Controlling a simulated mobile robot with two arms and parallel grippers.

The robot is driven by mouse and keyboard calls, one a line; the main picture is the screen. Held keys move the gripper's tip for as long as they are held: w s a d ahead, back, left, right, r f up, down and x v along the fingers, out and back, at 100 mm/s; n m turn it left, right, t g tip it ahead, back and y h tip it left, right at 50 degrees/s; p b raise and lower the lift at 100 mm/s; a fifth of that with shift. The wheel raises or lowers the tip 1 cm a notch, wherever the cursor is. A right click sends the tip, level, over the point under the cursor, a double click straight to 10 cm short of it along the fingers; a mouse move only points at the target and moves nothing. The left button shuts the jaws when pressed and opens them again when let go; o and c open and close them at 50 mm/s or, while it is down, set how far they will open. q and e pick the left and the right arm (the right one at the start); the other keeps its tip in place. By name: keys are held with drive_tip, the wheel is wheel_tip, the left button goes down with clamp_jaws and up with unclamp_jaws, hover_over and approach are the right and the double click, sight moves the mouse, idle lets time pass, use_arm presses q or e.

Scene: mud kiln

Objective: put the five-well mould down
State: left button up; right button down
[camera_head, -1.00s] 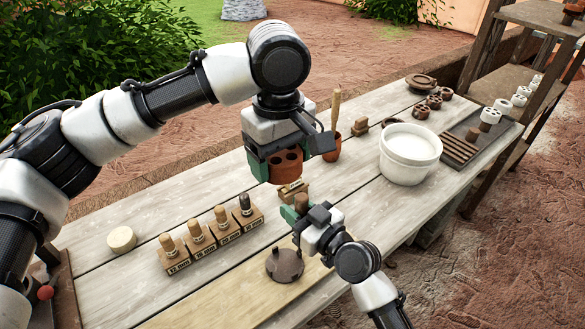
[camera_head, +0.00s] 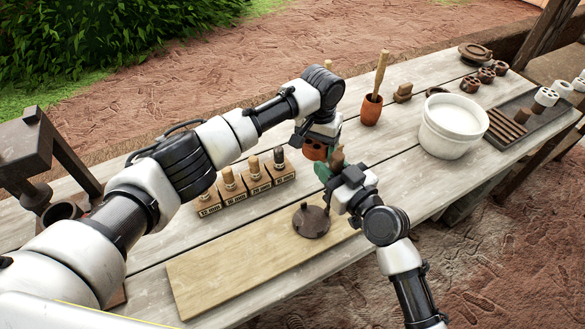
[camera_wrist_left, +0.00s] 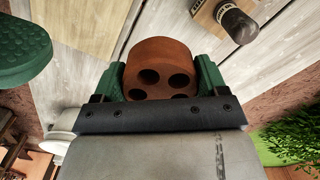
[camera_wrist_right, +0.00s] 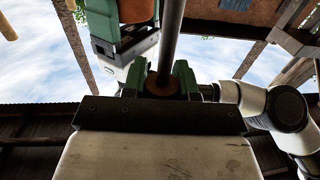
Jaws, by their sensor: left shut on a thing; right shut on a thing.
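The five-well mould (camera_head: 313,152) is a round terracotta block. My left gripper (camera_head: 317,147) is shut on it and holds it over the middle of the table. In the left wrist view the mould (camera_wrist_left: 160,62) sits between the green fingers, several round wells showing on its face. My right gripper (camera_head: 331,172) is close beside it, shut on a tool with a brown knob (camera_head: 337,158). In the right wrist view this tool shows a dark rod (camera_wrist_right: 172,40), and the mould (camera_wrist_right: 135,10) appears just beyond. Whether the mould touches the table is hidden.
A rack of wooden-handled tools (camera_head: 250,188) stands just left of the mould. A dark knobbed disc (camera_head: 311,222) and a bare board (camera_head: 225,275) lie in front. A white bucket (camera_head: 452,128) and a terracotta pot with a wooden-handled tool (camera_head: 371,109) stand to the right.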

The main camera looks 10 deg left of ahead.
use_arm(q)
hover_over(312, 180)
drive_tip(key=shift+m, duration=0.3)
wheel_tip(312, 180, down, 6)
drive_tip(key=shift+f, duration=2.6)
drive_tip(key=o, duration=0.8)
drive_tip(key=shift+f, duration=0.15)
drive_tip(key=shift+c, duration=0.2)
